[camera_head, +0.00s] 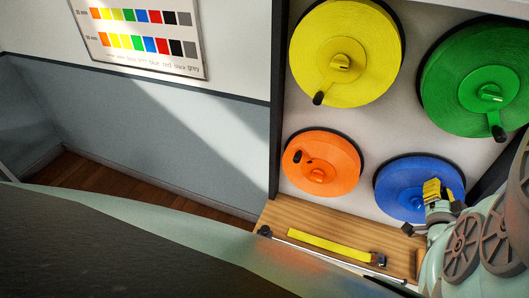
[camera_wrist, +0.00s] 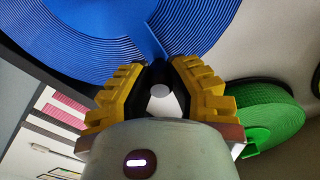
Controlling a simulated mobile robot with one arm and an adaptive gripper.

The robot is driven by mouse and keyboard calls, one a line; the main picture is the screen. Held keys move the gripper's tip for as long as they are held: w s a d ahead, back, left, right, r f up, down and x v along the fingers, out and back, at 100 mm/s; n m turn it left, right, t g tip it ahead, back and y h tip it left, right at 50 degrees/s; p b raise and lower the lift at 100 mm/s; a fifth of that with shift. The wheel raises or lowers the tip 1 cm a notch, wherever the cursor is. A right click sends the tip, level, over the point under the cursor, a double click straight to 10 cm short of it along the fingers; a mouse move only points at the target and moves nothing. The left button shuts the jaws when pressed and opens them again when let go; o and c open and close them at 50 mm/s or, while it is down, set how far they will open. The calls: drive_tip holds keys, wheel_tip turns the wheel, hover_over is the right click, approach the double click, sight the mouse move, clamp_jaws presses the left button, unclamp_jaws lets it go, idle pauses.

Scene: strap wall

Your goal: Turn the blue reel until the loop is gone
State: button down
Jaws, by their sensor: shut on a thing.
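The blue reel (camera_head: 401,187) hangs at the lower right of the wall panel. It also fills the top of the wrist view (camera_wrist: 90,30), where its blue crank arm (camera_wrist: 154,42) runs down between my fingertips. My gripper (camera_head: 437,191), with yellow ribbed fingers, is at the right side of the reel's face. In the wrist view my gripper (camera_wrist: 160,76) is shut on the crank's dark handle, which is mostly hidden between the fingers. No loose loop of blue strap shows in either view. The reel's lower right part is hidden by my arm.
Yellow (camera_head: 365,40), green (camera_head: 460,90) and orange (camera_head: 345,160) reels hang close by; the green one also shows in the wrist view (camera_wrist: 268,112). A wooden shelf (camera_head: 290,220) below holds a yellow strip (camera_head: 325,246) and a thin rod. A colour chart (camera_head: 150,67) hangs left.

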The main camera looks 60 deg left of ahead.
drive_tip(key=shift+w+f+m, duration=0.15)
drive_tip(key=shift+f+m, duration=0.1)
drive_tip(key=shift+m, duration=0.15)
drive_tip(key=shift+w+d, duration=0.1)
drive_tip(key=shift+d, duration=0.2)
drive_tip(key=shift+m, duration=0.3)
drive_tip(key=shift+w+d+f+m+b, duration=0.2)
drive_tip(key=shift+w+d+m+b, duration=0.15)
drive_tip(key=shift+m+b, duration=0.3)
drive_tip(key=shift+w+d+f+m+b, duration=0.2)
drive_tip(key=shift+d+m+b, duration=0.25)
drive_tip(key=shift+m+b, duration=0.2)
idle(0.5)
drive_tip(key=c, duration=1.2)
unclamp_jaws()
drive_tip(key=shift+a, duration=0.1)
drive_tip(key=o, duration=0.4)
drive_tip(key=shift+r, duration=0.1)
drive_tip(key=shift+c, duration=0.2)
drive_tip(key=shift+d, duration=0.25)
